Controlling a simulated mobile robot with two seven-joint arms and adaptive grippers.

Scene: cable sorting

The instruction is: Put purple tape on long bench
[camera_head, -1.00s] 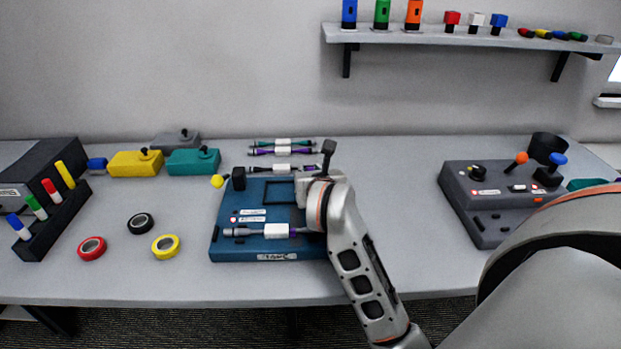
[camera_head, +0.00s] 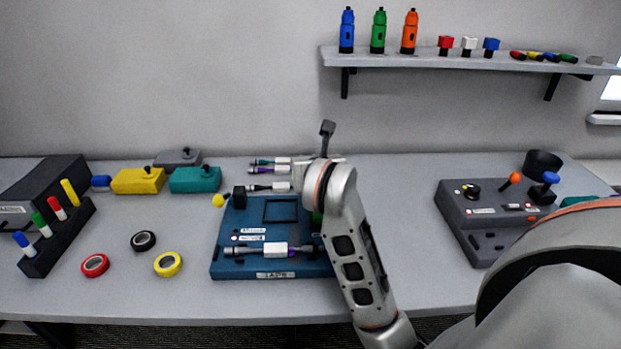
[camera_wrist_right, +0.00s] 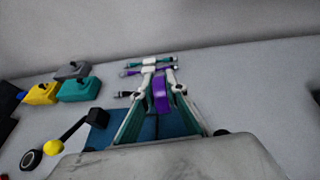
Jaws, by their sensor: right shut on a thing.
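The purple tape (camera_wrist_right: 161,93) is a roll held on edge between the two fingers of my right gripper (camera_wrist_right: 160,82) in the right wrist view. The fingers are shut on it, above the blue panel's back part. In the head view my own wrist hides the tape and fingertips. The long bench (camera_head: 400,215) is the light grey table along the wall, and it also shows in the right wrist view (camera_wrist_right: 235,85). My left gripper is not in view.
The blue panel (camera_head: 230,262) holds a cable with a white connector. Several cables (camera_head: 268,187) lie behind it. Red (camera_head: 95,265), black (camera_head: 143,241) and yellow (camera_head: 168,264) tape rolls lie left. A grey control box (camera_head: 470,225) stands right. Bench between panel and control box is partly clear.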

